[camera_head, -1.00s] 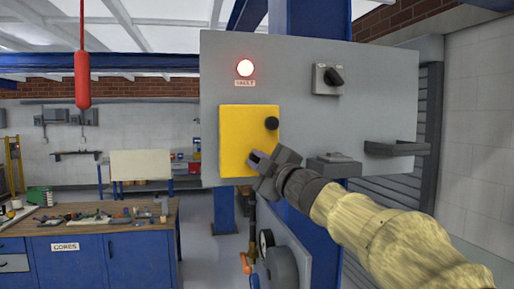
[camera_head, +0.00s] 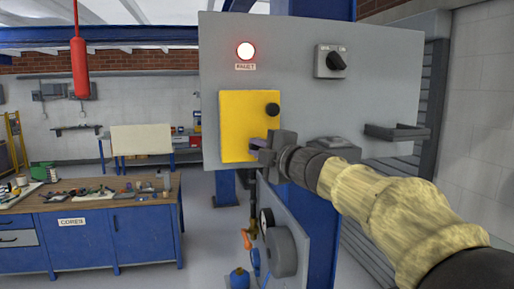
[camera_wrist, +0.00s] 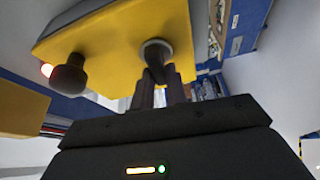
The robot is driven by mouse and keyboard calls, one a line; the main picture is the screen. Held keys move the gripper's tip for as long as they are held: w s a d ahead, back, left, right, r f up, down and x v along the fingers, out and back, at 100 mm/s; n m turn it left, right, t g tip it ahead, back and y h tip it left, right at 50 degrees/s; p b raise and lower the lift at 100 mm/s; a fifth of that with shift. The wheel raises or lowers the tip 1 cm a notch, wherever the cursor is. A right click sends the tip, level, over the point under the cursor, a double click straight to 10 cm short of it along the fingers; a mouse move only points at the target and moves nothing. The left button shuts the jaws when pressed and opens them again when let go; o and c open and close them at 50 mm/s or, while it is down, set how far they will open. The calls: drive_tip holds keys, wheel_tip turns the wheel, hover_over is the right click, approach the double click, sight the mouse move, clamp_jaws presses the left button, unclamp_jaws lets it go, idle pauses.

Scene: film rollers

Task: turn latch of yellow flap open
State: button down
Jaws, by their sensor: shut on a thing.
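The yellow flap (camera_head: 240,120) is on the front of a grey panel and looks closed. A black round knob (camera_head: 272,110) sits at its upper right. My gripper (camera_head: 258,148) is at the flap's lower right corner, in front of the latch. In the wrist view the flap (camera_wrist: 115,35) fills the top, with the black knob (camera_wrist: 68,76) at left. The latch (camera_wrist: 156,52) is a grey round collar with a dark lever. My gripper's fingers (camera_wrist: 160,92) are shut on this lever. The lever's exact angle is partly hidden by the fingers.
The grey panel (camera_head: 300,90) carries a lit red fault lamp (camera_head: 246,50), a black rotary switch (camera_head: 333,62) and a grey shelf-like bracket (camera_head: 397,132) at right. Below are a grey round wheel (camera_head: 281,251) and an orange handle (camera_head: 247,238). A blue workbench (camera_head: 90,225) stands at left.

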drive_tip(key=c, duration=1.4)
unclamp_jaws()
drive_tip(key=shift+w+f, duration=0.1)
drive_tip(key=shift+s, duration=0.2)
drive_tip(key=shift+d, duration=0.1)
drive_tip(key=b+v, duration=0.5)
drive_tip(key=v, duration=1.2)
drive_tip(key=shift+s+d+f, duration=0.1)
